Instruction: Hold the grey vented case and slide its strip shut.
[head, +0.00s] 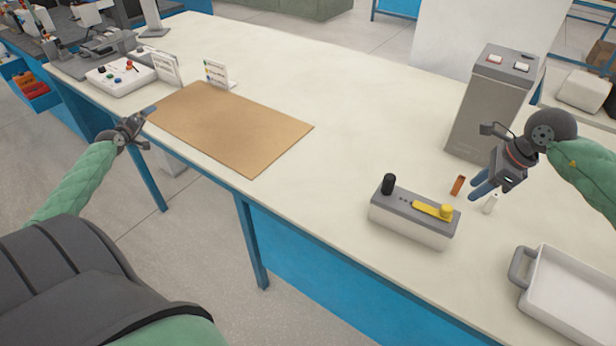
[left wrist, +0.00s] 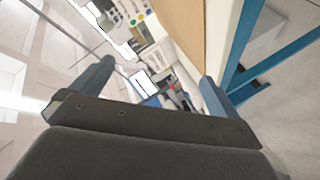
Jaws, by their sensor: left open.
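The case (head: 405,225) stands on the table right of the middle in the head view, with a grey top and pale sides. A black knob (head: 388,184) rises from its left end. A yellow strip (head: 430,210) with a round yellow knob lies along the right part of its top, beside small dark holes. My left gripper (head: 147,117) is open and empty off the table's left edge, far from the case. Its two fingers also show apart in the left wrist view (left wrist: 155,88). My right gripper (head: 480,189) is above the table right of the case, apart from it; its finger gap is unclear.
A small orange-brown cylinder (head: 458,185) and a small white one (head: 491,204) stand near my right gripper. A tall grey bin (head: 480,115) is behind them. A white tray (head: 568,295) is at lower right. A brown mat (head: 230,130) lies left; table between is clear.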

